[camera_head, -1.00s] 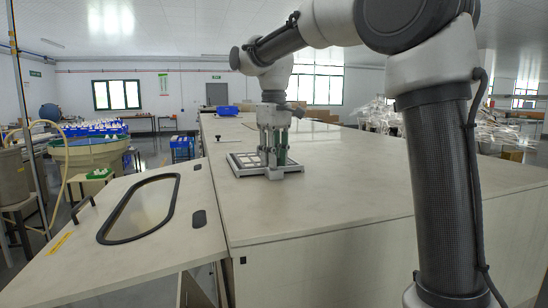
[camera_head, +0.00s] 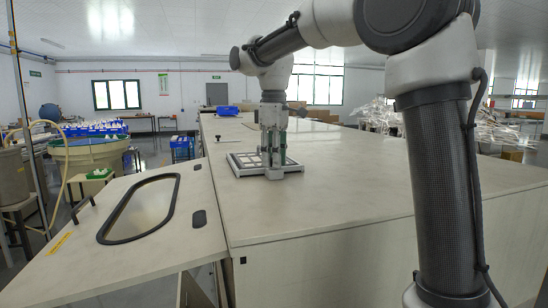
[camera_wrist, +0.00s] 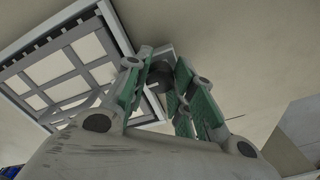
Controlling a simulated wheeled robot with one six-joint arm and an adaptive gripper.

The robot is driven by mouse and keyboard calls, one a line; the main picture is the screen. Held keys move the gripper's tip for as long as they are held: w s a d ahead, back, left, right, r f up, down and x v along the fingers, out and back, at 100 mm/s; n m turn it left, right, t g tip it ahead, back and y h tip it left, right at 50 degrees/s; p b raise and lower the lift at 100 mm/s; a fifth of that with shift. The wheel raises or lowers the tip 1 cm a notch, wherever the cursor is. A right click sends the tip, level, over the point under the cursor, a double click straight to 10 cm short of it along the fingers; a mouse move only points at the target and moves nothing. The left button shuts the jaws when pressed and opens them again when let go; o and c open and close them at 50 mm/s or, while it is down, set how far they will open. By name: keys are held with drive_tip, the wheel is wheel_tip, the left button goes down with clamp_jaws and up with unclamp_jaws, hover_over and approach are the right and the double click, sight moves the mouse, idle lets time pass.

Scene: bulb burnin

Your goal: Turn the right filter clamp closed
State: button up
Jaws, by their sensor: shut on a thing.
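The filter frame (camera_head: 240,168) is a pale tray with a grid of panels, flat on the bench top. It also shows at the left of the wrist view (camera_wrist: 62,64). My gripper (camera_head: 272,172) points down at the frame's right side. In the wrist view, my gripper's green-padded fingers (camera_wrist: 163,76) are shut on the right filter clamp (camera_wrist: 158,72), a dark rounded piece beside the frame's edge. The fingers hide much of the clamp, and I cannot tell its exact angle. In the head view the clamp is hidden behind the fingers.
A tilted panel with an oval window (camera_head: 142,208) is at the left front. A blue bin (camera_head: 228,111) sits farther back on the bench.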

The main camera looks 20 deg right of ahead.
drive_tip(key=o, duration=1.1)
drive_tip(key=shift+c, duration=0.2)
wheel_tip(320, 180, up, 12)
drive_tip(key=shift+s, duration=0.1)
